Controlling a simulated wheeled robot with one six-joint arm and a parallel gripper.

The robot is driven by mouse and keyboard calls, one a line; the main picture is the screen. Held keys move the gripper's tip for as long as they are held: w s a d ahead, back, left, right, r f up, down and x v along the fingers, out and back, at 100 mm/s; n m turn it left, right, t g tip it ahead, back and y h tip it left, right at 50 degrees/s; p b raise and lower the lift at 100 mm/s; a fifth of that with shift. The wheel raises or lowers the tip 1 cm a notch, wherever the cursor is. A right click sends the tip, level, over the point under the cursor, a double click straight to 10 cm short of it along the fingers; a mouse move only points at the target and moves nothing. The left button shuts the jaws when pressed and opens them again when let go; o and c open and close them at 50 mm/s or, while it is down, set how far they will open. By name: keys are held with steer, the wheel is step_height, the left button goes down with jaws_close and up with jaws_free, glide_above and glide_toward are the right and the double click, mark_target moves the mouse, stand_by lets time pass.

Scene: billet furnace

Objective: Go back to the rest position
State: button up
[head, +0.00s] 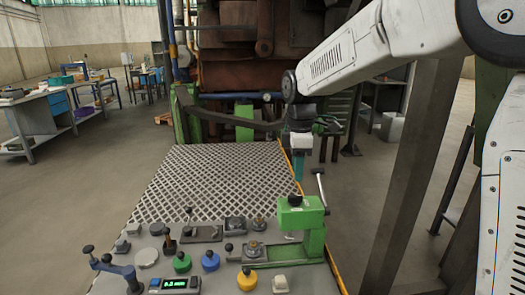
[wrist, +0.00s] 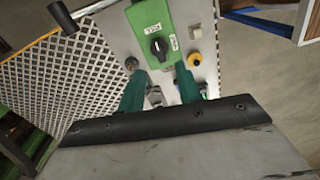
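My gripper (head: 298,168) hangs from my white arm, above the right edge of the console (head: 215,172), beyond the green box (head: 300,215). Its teal fingers point down. In the wrist view the two fingers of my gripper (wrist: 158,80) stand apart with a gap between them. Small console controls show past the fingers, and I see nothing held. The green box also shows in the wrist view (wrist: 150,22), with a black knob on its face. How far the fingertips are from the console is hard to tell.
The console carries a blue lever (head: 118,270), a yellow button (head: 247,279), a blue button (head: 210,260) and several other controls. A thin lever (head: 319,185) rises beside the green box. A dark post (head: 415,165) stands to the right. Workbenches (head: 45,115) stand far left, with open floor before them.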

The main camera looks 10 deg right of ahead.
steer(key=s+d+m, duration=0.3)
steer(key=s+m, duration=0.2)
steer(key=s, duration=0.6)
steer(key=s+d+m+t, duration=0.1)
steer(key=s+d+m, duration=0.2)
steer(key=s+m, duration=0.3)
steer(key=s+d+m, duration=0.2)
steer(key=s+m, duration=0.3)
steer(key=s, duration=1.2)
steer(key=shift+d+r, duration=0.25)
steer(key=shift+d, duration=0.15)
